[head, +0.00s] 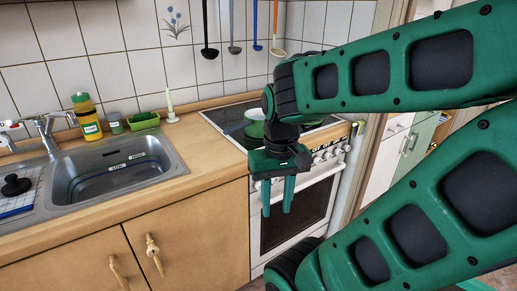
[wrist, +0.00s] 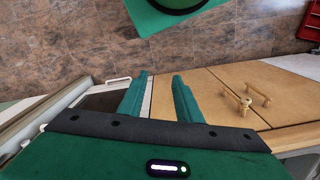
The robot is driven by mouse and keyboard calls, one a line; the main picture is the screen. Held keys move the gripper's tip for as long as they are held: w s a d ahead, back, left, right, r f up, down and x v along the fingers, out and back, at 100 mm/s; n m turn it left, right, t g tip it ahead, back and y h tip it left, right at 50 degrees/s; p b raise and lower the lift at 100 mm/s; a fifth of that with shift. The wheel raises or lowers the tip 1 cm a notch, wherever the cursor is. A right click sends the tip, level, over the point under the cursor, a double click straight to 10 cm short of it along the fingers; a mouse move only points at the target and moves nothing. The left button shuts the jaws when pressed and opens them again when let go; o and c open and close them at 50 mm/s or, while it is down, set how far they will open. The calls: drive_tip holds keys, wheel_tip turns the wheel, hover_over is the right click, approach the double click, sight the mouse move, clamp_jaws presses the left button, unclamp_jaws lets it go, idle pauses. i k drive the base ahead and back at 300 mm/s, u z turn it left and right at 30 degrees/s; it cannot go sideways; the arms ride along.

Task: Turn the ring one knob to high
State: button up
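The stove's white front panel carries a row of several knobs (head: 328,154), just below the hob's right part in the head view. Which one belongs to ring one cannot be told, and my gripper hides the panel's left part. My gripper (head: 278,211) hangs in front of the stove's left side, fingers pointing down, to the left of the visible knobs. Its two fingers are apart with nothing between them. They also show apart in the wrist view (wrist: 155,82), above the floor near the oven front. The knobs' settings are too small to read.
A green pot (head: 255,129) stands on the hob (head: 222,117). The oven door (head: 300,212) is below the panel. The counter (head: 205,160) and a sink (head: 120,168) are to the left. Wooden cabinet handles (head: 153,255) stick out. The tiled floor (wrist: 60,45) is in front.

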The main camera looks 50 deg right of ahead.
sight(318, 160)
drive_tip(key=z, duration=1.5)
